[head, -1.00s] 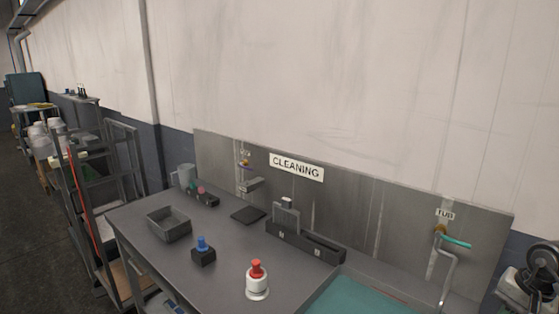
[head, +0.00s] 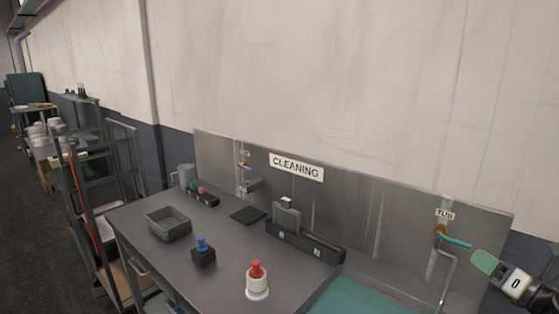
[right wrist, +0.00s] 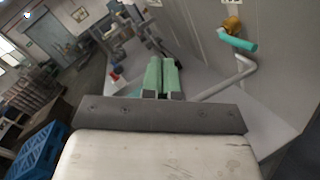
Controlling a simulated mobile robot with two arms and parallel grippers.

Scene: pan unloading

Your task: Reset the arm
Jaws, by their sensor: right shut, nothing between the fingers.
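My right gripper (head: 484,262) shows at the right edge of the head view, with green fingers pointing left toward the tap's teal handle (head: 457,241). In the right wrist view its two green fingers (right wrist: 162,76) lie together, shut with nothing between them. The gripper is in the air near the wall tap by the TUB sign (head: 445,213) and appears apart from it. My left gripper is not in view.
The grey table holds a grey tray (head: 168,230), a blue-topped block (head: 203,256), a red-topped white container (head: 257,288) and a dark holder (head: 305,243). A teal tub (head: 355,300) is at lower right. A blue crate (right wrist: 38,150) shows in the wrist view.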

